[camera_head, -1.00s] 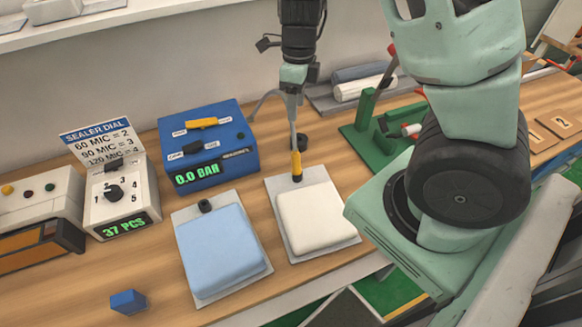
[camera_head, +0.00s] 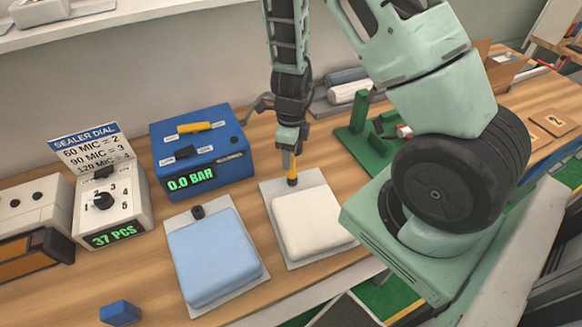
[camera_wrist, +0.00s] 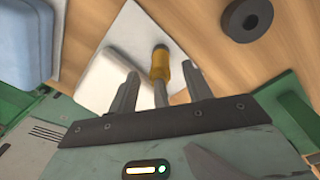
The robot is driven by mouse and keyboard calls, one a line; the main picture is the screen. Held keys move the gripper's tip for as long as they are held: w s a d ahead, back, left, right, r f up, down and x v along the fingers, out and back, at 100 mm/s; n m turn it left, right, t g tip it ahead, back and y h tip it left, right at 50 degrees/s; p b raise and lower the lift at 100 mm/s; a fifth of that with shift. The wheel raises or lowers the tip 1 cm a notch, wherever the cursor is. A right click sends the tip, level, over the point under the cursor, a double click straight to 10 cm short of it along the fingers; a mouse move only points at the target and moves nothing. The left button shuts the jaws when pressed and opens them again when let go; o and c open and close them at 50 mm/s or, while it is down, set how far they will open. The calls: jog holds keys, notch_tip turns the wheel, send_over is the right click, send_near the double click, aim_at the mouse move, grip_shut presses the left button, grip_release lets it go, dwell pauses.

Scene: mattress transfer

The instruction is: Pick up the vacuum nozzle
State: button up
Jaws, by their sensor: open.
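The vacuum nozzle is a slim yellow piece with a dark end (camera_head: 292,172), standing at the back edge of the grey plate that holds the white mattress (camera_head: 306,222). My gripper (camera_head: 288,150) is low over it from above and hides its upper part. In the wrist view, the nozzle (camera_wrist: 161,68) and its grey stem show between the two spread fingers of my gripper (camera_wrist: 160,72), with a gap on each side. The fingers are open and hold nothing. Whether the fingertips are level with the yellow part is hard to tell.
A blue vacuum box (camera_head: 203,150) reading 0.0 BAR stands left of my gripper. A blue mattress (camera_head: 215,255) lies on its plate at front left. A green stand (camera_head: 362,125) is to the right. The wrist view shows a dark ring (camera_wrist: 247,17) nearby.

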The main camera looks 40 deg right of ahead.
jog(key=shift+f, duration=0.55)
grip_shut()
jog(key=shift+r, duration=0.15)
